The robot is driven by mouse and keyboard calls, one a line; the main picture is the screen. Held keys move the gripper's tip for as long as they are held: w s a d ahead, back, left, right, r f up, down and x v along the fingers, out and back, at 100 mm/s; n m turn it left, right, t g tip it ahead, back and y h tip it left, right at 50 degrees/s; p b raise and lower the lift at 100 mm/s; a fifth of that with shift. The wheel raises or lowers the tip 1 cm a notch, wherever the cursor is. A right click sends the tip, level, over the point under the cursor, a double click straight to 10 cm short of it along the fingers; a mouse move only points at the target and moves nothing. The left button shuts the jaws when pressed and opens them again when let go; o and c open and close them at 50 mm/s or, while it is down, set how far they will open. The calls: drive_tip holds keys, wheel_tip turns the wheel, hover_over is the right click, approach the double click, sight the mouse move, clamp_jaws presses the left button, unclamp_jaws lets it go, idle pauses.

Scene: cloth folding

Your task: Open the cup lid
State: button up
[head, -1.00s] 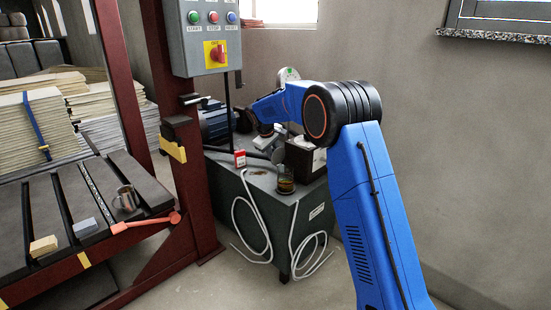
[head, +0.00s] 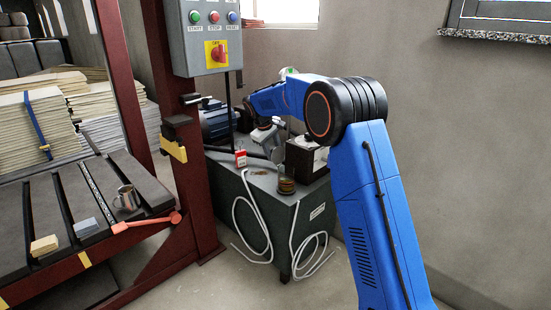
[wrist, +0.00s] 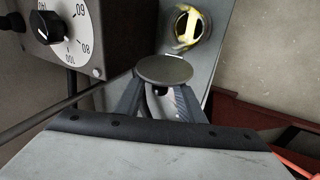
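A small glass cup (head: 286,186) with amber-brown contents stands on the grey-green cabinet in the head view. In the wrist view the cup (wrist: 187,30) is seen from above, its round mouth uncovered and yellowish inside. My gripper (wrist: 163,92) has its fingers closed in around the underside of a dark round lid (wrist: 164,66). The lid is apart from the cup, nearer the camera. The exact contact between fingers and lid is partly hidden by the disc. In the head view my gripper (head: 265,136) is over the cabinet, left of and above the cup.
A brown box (head: 305,158) stands just behind the cup; a box with a dial (wrist: 62,28) shows in the wrist view. A red-and-white pack (head: 240,158) lies on the cabinet (head: 262,182). A metal mug (head: 127,198) is on the left rack. A red post (head: 185,150) stands left.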

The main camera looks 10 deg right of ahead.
drive_tip(key=v, duration=1.3)
drive_tip(key=shift+s, duration=0.1)
